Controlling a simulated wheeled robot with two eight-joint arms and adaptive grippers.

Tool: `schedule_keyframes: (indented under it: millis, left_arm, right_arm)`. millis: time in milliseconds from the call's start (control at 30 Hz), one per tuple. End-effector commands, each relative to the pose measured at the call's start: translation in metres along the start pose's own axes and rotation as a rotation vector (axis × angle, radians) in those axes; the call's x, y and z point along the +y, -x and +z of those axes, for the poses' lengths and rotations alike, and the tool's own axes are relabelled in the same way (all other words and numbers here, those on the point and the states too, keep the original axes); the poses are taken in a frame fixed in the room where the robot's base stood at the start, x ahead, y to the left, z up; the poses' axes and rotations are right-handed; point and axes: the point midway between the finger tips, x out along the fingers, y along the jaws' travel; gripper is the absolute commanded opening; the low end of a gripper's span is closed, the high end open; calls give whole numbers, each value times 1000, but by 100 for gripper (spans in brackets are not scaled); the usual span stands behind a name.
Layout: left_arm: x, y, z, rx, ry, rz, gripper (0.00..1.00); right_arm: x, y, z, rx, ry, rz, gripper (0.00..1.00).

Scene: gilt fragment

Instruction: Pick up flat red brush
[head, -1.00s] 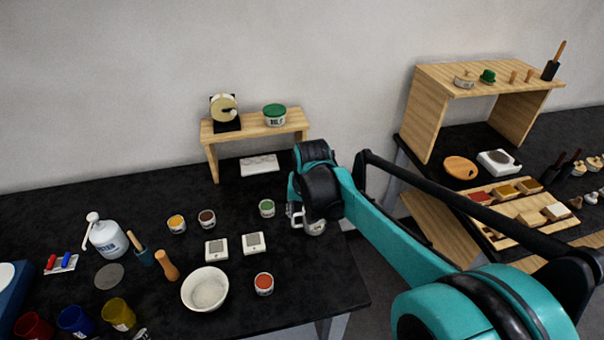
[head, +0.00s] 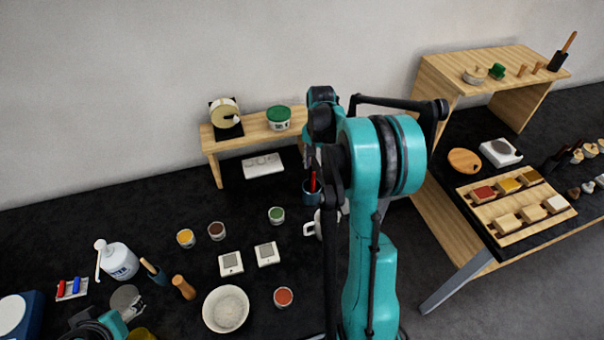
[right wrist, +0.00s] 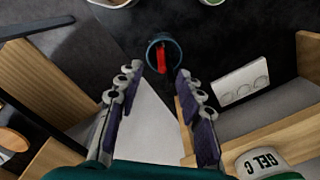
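The red brush (head: 313,182) stands in a dark blue cup (head: 312,197) beside the right end of the small wooden shelf. In the right wrist view the red brush (right wrist: 161,57) shows inside the cup (right wrist: 175,47), ahead of and between the fingertips. My right gripper (right wrist: 158,73) is open and empty, its two fingers apart and short of the cup. In the head view my right arm hides most of this gripper.
The wooden shelf (head: 222,146) carries a green-lidded tub (head: 279,118), also close to the right finger in the wrist view. A white mug (head: 310,229) stands near my arm. Small paint pots, a white bowl (head: 226,309) and a bottle (head: 119,262) occupy the left table.

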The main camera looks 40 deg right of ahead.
Motion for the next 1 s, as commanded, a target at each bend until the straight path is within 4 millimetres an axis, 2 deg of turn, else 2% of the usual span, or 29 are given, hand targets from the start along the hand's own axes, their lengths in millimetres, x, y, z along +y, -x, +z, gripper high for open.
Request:
schedule_keyframes:
  millis: [167, 633, 933, 967, 1000]
  left_arm:
    - [0, -1, 1, -1, 0, 0, 66]
    - [0, -9, 7, 0, 0, 0, 66]
    - [0, -10, 7, 0, 0, 0, 66]
    - [0, -10, 7, 0, 0, 0, 66]
    - [0, -10, 7, 0, 0, 0, 66]
  right_arm:
    - [1, -10, -2, -3, -8, 2, 37]
    - [1, -73, -2, -3, -7, 2, 37]
    - [1, -79, -1, -3, -7, 2, 37]
    - [1, -78, -1, -3, -7, 2, 34]
    - [1, -78, -1, -3, -7, 2, 24]
